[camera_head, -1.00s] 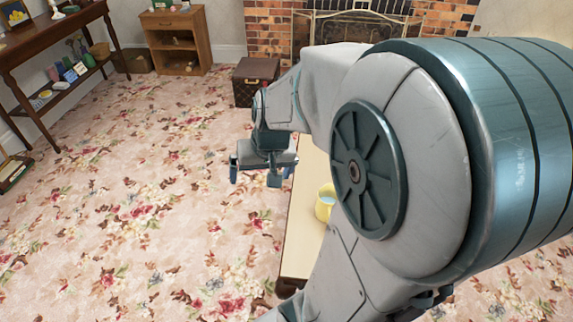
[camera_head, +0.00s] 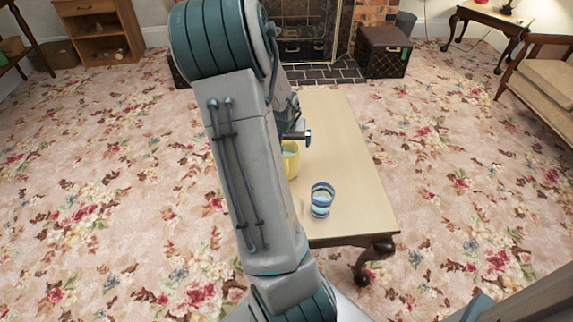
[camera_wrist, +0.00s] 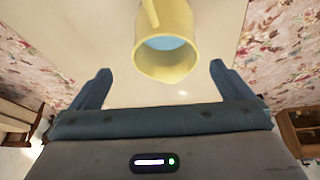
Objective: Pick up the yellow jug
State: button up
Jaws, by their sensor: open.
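The yellow jug (camera_head: 291,160) stands upright on the pale-topped table (camera_head: 345,165), partly hidden behind my arm in the head view. In the wrist view the jug (camera_wrist: 165,55) lies ahead of my gripper (camera_wrist: 158,82), roughly centred between its two blue fingers. Its rim and pale blue inside show, and its handle points to the top of the picture. My gripper is open and empty, and the fingers do not appear to touch the jug. In the head view my gripper (camera_head: 296,135) is mostly hidden by my arm, with one finger showing above the jug.
A blue and white striped cup (camera_head: 321,199) stands on the table in front of the jug, to the right. The table's right half is clear. A brown chest (camera_head: 384,51) and the fireplace are behind. A wooden armchair (camera_head: 545,85) is at the right. Floral carpet surrounds the table.

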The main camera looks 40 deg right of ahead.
jog(key=b+x, duration=0.1)
jog(key=x, duration=0.4)
jog(key=b+x, duration=0.1)
jog(key=x, duration=0.1)
jog(key=shift+w+f+b, duration=0.3)
jog(key=shift+w+b, duration=0.05)
jog(key=shift+w, duration=0.05)
jog(key=shift+r, duration=0.1)
jog(key=c, duration=1.4)
jog(key=shift+o, duration=0.2)
